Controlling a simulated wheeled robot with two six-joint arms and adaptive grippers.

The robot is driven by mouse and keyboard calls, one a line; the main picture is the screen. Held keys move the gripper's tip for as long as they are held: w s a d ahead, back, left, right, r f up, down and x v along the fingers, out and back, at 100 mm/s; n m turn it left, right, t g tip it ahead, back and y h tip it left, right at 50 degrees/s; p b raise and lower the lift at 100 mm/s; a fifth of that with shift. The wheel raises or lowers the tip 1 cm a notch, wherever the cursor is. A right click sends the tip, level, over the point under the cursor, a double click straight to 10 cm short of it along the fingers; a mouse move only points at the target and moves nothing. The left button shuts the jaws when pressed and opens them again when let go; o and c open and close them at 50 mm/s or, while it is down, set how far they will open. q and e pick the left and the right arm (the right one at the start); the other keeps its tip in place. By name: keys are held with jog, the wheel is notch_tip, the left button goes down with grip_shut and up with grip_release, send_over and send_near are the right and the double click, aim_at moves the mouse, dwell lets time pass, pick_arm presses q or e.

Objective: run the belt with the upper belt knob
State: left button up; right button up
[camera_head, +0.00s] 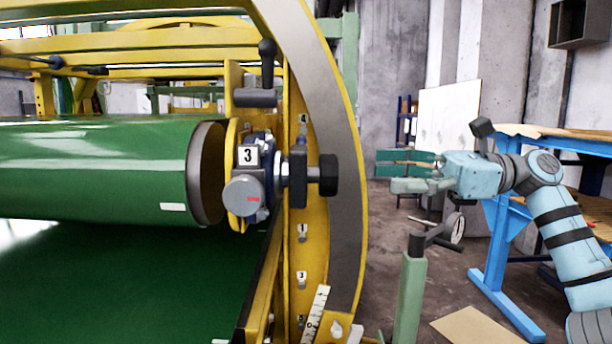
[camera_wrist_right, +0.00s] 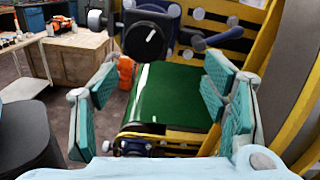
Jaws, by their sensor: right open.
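A black knob (camera_head: 328,175) sticks out to the right from a blue-grey housing with a number 3 plate, beside the yellow ring frame. A black knob with a white mark (camera_wrist_right: 150,42) also shows in the wrist view, above and between my fingers; I cannot tell if it is the same one. The green belt roller (camera_head: 95,170) lies left of the housing. My right gripper (camera_head: 385,174) is open and empty, to the right of the knob, pointing left and apart from it. Its teal fingers (camera_wrist_right: 162,85) stand wide apart in the wrist view. My left gripper is not in view.
The yellow curved ring (camera_head: 345,120) stands between the roller and my right arm. A green post (camera_head: 410,295) with a crank and handwheel (camera_head: 452,228) stands below my right gripper. A blue-legged workbench (camera_head: 505,235) is at the right. A black lever (camera_head: 267,62) rises above the housing.

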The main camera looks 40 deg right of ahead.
jog(key=p, duration=0.5)
send_near(331, 174)
jog(key=w+a+r, duration=0.1)
jog(key=w+a, duration=0.2)
jog(key=w, duration=0.1)
jog(key=w+a+p, duration=0.1)
jog(key=w+a+f+p, duration=0.1)
jog(key=w, duration=0.1)
jog(key=w+a+p, duration=0.1)
jog(key=w, duration=0.1)
jog(key=shift+a+f, duration=0.1)
jog(key=shift+f, duration=0.2)
jog(key=shift+s, duration=0.65)
jog(key=shift+c, duration=1.2)
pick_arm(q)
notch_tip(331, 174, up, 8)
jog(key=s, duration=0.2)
pick_arm(e)
jog(key=shift+w, duration=0.2)
jog(key=c, duration=0.9)
